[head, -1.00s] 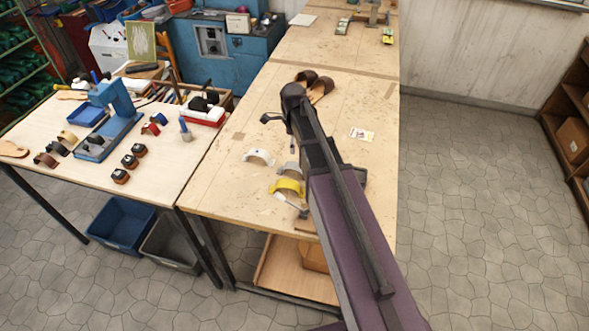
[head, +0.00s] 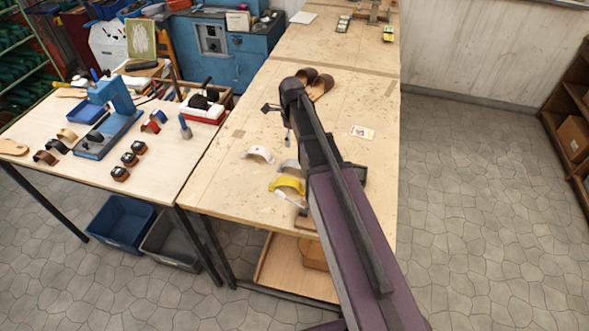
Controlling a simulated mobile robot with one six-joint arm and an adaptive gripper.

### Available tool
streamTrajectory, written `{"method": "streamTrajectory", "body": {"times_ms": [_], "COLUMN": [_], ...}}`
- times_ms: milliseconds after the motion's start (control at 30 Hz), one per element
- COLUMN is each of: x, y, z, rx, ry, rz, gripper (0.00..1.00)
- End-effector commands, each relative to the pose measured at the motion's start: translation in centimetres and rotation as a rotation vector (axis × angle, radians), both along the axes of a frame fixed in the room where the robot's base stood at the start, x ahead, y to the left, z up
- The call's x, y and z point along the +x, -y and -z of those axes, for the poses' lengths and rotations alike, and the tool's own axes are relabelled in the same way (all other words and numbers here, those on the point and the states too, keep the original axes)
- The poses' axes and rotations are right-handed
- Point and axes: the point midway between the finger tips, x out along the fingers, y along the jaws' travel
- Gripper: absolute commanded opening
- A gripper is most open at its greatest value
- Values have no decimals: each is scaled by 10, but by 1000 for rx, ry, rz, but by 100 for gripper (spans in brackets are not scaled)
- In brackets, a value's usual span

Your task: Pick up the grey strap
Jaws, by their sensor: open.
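The grey strap (head: 288,165) lies on the wooden workbench (head: 232,180), a small curved band between a white strap (head: 259,153) and a yellow strap (head: 288,185). My arm hides part of its right side. My gripper (head: 277,122) is open and shows only partly at the left of my arm's dark end. In the picture it is above the straps and apart from the grey one. Its height over the bench is hard to tell.
Brown sandals (head: 321,86) lie farther back, and a small card (head: 362,132) lies right of my arm. A tool with a pale handle (head: 290,199) is just in front of the yellow strap. A side table (head: 60,165) with a blue press (head: 112,112) stands left. The bench's left middle is clear.

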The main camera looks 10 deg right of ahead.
Motion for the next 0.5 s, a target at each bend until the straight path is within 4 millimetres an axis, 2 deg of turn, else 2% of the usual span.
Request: {"method": "streamTrajectory", "body": {"times_ms": [33,500], "x": [0,0], "y": [0,0], "z": [7,43], "rx": [0,0], "ry": [0,0], "rz": [0,0], "gripper": [97,97]}}
